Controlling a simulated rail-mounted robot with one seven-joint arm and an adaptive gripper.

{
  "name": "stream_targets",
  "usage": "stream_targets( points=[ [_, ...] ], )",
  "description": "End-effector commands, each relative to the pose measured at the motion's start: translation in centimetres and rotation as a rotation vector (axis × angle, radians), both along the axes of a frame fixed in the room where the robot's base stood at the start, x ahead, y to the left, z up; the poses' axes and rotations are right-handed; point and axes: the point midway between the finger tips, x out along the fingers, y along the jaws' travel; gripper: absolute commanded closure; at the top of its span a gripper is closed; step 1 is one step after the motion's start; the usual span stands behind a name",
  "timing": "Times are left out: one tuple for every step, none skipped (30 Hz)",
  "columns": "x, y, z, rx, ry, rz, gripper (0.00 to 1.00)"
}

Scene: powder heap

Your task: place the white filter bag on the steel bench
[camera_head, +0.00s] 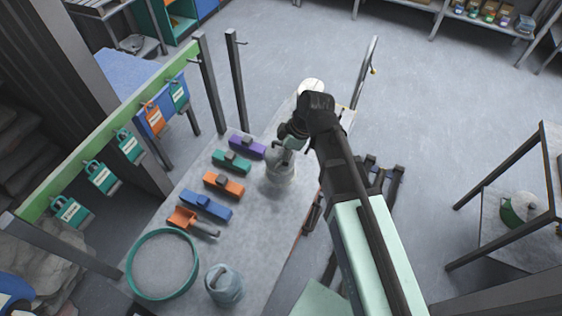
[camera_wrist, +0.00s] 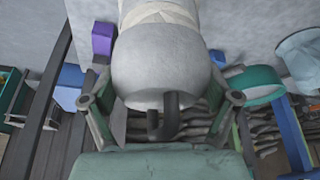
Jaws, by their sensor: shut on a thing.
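The white filter bag (camera_head: 281,178) looks like a pale, rounded, grey-white body. My gripper (camera_head: 290,144) is shut on its upper part. In the head view the bag is over the right side of the steel bench (camera_head: 255,238), beside the row of coloured blocks. I cannot tell whether its base touches the bench. In the wrist view the bag (camera_wrist: 165,62) fills the middle between the two fingers of my gripper (camera_wrist: 163,108). A dark hook shape shows at its near end and a wrinkled, cream part at its far end.
Purple (camera_head: 246,147), green (camera_head: 231,161), orange (camera_head: 224,184) and blue (camera_head: 206,205) blocks line the bench. An orange scoop (camera_head: 184,218), green-rimmed ring (camera_head: 132,262) and grey-blue jug (camera_head: 224,285) are nearer. A cream round thing (camera_head: 311,86) is at the far end. Posts stand left.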

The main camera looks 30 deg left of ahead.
Motion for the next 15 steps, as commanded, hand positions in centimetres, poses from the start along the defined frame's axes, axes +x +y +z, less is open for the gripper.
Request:
stream_targets(
  points=[
    [0.0, 0.0, -0.6, -0.001, 0.001, -0.001, 0.49],
    [0.0, 0.0, -0.9, -0.001, 0.001, -0.001, 0.49],
    [0.0, 0.0, -1.3, -0.001, 0.001, -0.001, 0.49],
    [0.0, 0.0, -1.5, -0.001, 0.001, -0.001, 0.49],
    [0.0, 0.0, -1.6, 0.000, 0.000, 0.000, 0.49],
    [0.0, 0.0, -1.8, 0.001, 0.001, 0.000, 0.49],
    [0.0, 0.0, -1.9, 0.001, 0.000, 0.000, 0.49],
    [0.0, 0.0, -2.0, 0.001, 0.000, 0.000, 0.49],
    [0.0, 0.0, -2.1, 0.001, 0.001, 0.000, 0.49],
    [0.0, 0.0, -2.3, 0.001, 0.001, 0.000, 0.49],
    [0.0, 0.0, -2.4, 0.000, 0.000, 0.000, 0.49],
    [0.0, 0.0, -2.7, 0.000, 0.001, 0.000, 0.49],
    [0.0, 0.0, -2.9, 0.000, 0.001, 0.000, 0.49],
    [0.0, 0.0, -3.2, 0.000, 0.001, 0.000, 0.49],
    [0.0, 0.0, -3.7, -0.001, 0.001, -0.001, 0.49]
  ],
)
